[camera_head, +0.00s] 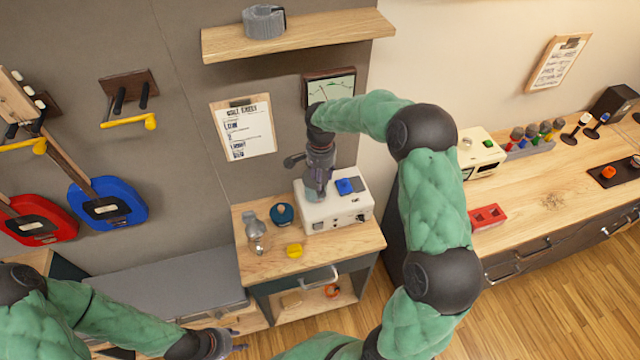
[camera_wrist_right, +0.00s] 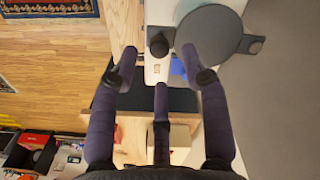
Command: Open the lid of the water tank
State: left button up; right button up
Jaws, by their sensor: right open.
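A white machine (camera_head: 345,212) with a blue button block stands on a small wooden cabinet. In the right wrist view a round grey-green lid (camera_wrist_right: 212,35) with a dark tab shows beside a black knob (camera_wrist_right: 158,45); I take this to be the water tank's lid. My right gripper (camera_head: 318,184) points down over the left part of the machine. In the right wrist view its fingers (camera_wrist_right: 160,62) are spread and empty, the right one overlapping the lid's edge. Whether it touches the lid is unclear. My left gripper (camera_head: 238,341) is low, its fingers apart and empty.
On the cabinet top, a glass vessel (camera_head: 256,232), a dark teal round item (camera_head: 282,213) and a yellow item (camera_head: 294,250) sit left of the machine. A shelf (camera_head: 300,35) juts out above. A counter (camera_head: 550,195) stands right; a grey bench (camera_head: 165,290) left.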

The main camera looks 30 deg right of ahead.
jog(key=shift+f, duration=2.15)
grip_shut()
